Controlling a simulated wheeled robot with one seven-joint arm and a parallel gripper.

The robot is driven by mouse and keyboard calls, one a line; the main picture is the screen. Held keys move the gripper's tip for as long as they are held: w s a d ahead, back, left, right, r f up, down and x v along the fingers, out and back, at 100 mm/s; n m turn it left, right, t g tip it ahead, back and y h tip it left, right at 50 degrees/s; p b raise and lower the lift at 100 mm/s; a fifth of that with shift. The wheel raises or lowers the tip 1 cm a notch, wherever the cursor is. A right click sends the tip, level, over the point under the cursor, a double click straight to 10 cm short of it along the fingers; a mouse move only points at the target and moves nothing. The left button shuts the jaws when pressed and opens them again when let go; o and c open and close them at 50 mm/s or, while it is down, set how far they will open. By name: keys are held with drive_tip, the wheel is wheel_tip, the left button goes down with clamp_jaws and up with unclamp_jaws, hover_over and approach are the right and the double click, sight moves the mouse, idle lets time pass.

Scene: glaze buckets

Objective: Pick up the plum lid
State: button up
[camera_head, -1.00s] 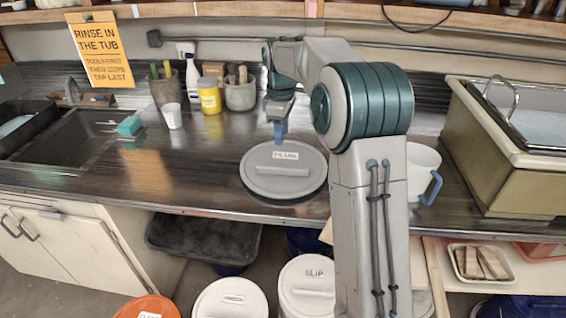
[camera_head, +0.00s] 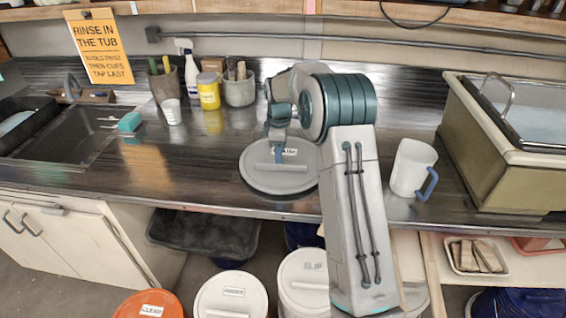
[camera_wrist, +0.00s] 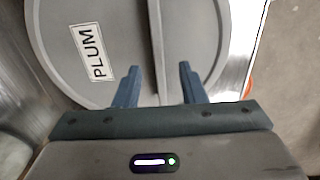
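The plum lid (camera_head: 257,180) is a round grey disc with a bar handle (camera_head: 277,168) across it, lying flat on the dark counter. Its white label reads PLUM in the wrist view (camera_wrist: 95,52), where the lid fills much of the picture. My gripper (camera_head: 279,155) points down over the lid, just behind the handle in the head view. In the wrist view my gripper (camera_wrist: 160,67) is open, its blue fingers apart with the handle bar (camera_wrist: 157,45) running between them. I cannot tell whether the fingers touch the lid.
A white mug (camera_head: 408,168) stands right of my arm, beside a large tub (camera_head: 480,140). A white cup (camera_head: 171,112), yellow jar (camera_head: 209,93) and tool crocks (camera_head: 240,92) stand at the back left. Lidded buckets (camera_head: 232,296) sit below the counter's front edge.

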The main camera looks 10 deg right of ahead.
drive_tip(key=f, duration=0.2)
drive_tip(key=f+p, duration=0.1)
drive_tip(key=shift+d+f, duration=0.25)
drive_tip(key=shift+f, duration=0.45)
drive_tip(key=shift+f, duration=0.25)
clamp_jaws()
